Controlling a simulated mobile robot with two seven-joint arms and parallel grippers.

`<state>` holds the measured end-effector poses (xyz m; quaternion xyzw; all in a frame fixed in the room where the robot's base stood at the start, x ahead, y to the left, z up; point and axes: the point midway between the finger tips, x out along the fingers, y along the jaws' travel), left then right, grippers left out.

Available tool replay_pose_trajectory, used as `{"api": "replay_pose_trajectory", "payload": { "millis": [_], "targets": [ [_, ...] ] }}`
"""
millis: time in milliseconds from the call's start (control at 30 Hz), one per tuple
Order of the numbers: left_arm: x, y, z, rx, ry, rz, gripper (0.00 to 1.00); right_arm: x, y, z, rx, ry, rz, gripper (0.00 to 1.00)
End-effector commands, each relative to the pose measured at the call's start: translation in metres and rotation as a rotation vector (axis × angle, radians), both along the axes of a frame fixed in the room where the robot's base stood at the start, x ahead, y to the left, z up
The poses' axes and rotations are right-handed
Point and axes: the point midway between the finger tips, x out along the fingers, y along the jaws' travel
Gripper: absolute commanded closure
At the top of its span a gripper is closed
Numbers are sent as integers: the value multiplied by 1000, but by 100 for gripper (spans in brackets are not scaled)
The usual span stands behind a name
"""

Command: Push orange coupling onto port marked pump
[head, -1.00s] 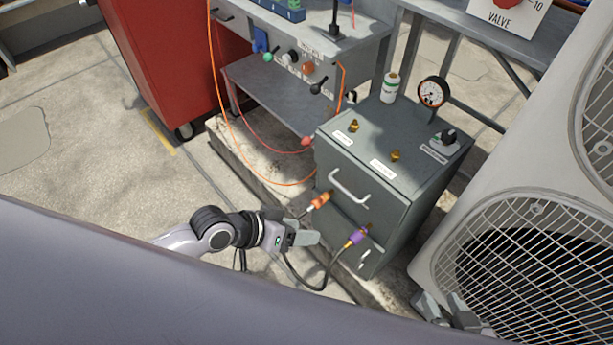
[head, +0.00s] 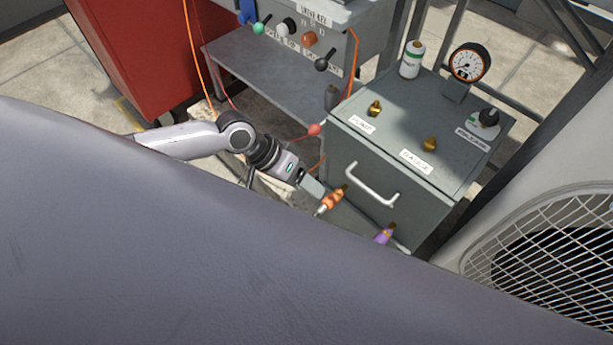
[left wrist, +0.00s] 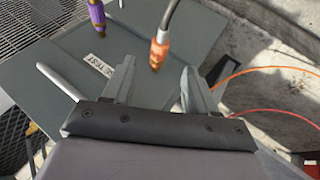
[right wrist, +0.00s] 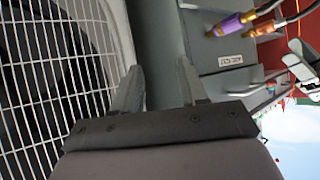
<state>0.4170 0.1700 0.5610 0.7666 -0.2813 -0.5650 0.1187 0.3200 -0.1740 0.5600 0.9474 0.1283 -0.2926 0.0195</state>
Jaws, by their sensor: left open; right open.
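The orange coupling (head: 331,199) is at the front face of the grey cabinet, on a brass fitting, with a dark hose. My left gripper (head: 312,186) is open just beside it in the head view. In the left wrist view the orange coupling (left wrist: 160,50) appears beyond and between the spread fingers (left wrist: 158,75), with nothing gripped. The brass port marked pump (head: 375,108) stands bare on the cabinet top, left of the brass gauge port (head: 430,144). My right gripper (right wrist: 160,75) is open and empty, pointing towards the gap between condenser and cabinet.
A purple coupling (head: 384,235) sits at the cabinet front right of the orange one. A handle (head: 372,186) sticks out of the front face. A dial gauge (head: 469,63) and bottle (head: 412,60) rise from the top. The condenser grille (right wrist: 60,70) is close to my right gripper.

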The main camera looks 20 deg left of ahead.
Motion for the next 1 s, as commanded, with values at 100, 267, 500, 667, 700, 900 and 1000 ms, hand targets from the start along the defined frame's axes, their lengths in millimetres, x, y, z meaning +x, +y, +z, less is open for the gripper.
{"api": "replay_pose_trajectory", "payload": {
  "millis": [100,267,500,667,700,900,1000],
  "targets": [
    [1,-3,-7,0,5,0,43,1,0,-2,0,-2,1,57],
    [5,-17,-25,-1,5,0,43,2,3,-3,0,-12,9,57],
    [12,-34,-51,-1,4,1,43,6,14,2,8,-42,33,57],
    [14,-39,-57,0,3,1,43,8,17,6,10,-54,40,57],
    [14,-40,-57,0,3,1,43,8,17,7,10,-55,40,57],
    [14,-40,-57,1,2,0,43,10,17,10,11,-61,40,57],
    [14,-40,-57,0,2,0,65,10,17,10,11,-61,40,57]
  ]
}}
